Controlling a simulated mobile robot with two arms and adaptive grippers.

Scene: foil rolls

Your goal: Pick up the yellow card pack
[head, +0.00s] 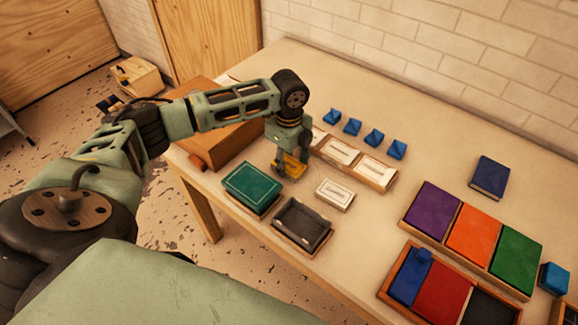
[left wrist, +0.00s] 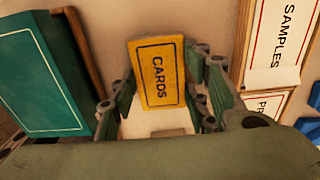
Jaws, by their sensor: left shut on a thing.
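The yellow card pack (head: 293,168) is between the fingers of my left gripper (head: 289,160) in the head view, over the table behind the small white box. In the left wrist view the yellow card pack (left wrist: 158,75) shows its "CARDS" face, slightly tilted. The fingers of my left gripper (left wrist: 165,92) are shut on it from both sides. Whether the pack touches the table is hard to tell. My right gripper is not in view.
A teal box (head: 252,187) is left of the gripper, and a dark tray (head: 302,224) is in front. A white labelled box (head: 334,194) stands close by. A wooden tray of white packs (head: 352,164) is just right. Several blue pieces (head: 352,126) stand behind. The table's far right back is mostly clear.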

